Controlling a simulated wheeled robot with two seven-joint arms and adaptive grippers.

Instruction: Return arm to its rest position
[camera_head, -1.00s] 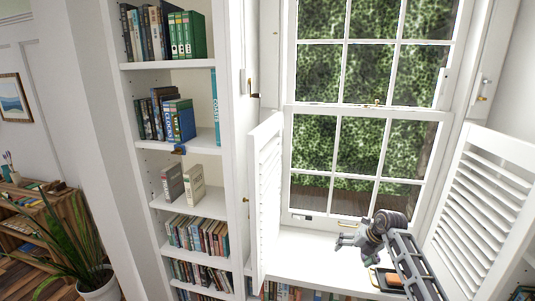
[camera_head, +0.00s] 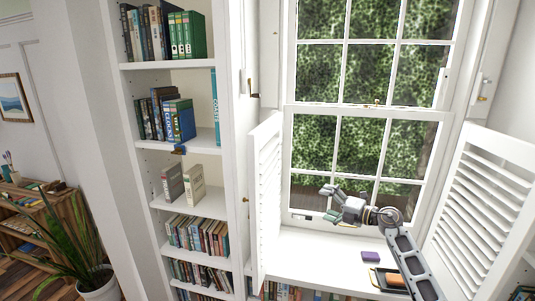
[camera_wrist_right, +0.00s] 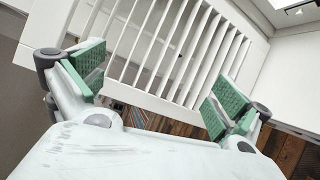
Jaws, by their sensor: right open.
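My right gripper (camera_head: 332,204) is in front of the lower window panes, above the white window seat (camera_head: 325,262), with its fingers pointing left. In the right wrist view my right gripper (camera_wrist_right: 152,92) is open, its two green-padded fingers wide apart with nothing between them. Beyond the fingers in that view is a white slatted shutter (camera_wrist_right: 185,50). My right arm (camera_head: 408,262) comes in from the lower right. My left gripper is not in view.
A left shutter (camera_head: 266,205) and a right shutter (camera_head: 482,205) stand open beside the window (camera_head: 365,145). A purple block (camera_head: 370,257) and a dark tray (camera_head: 377,279) lie on the seat under my arm. A bookshelf (camera_head: 190,145) stands left.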

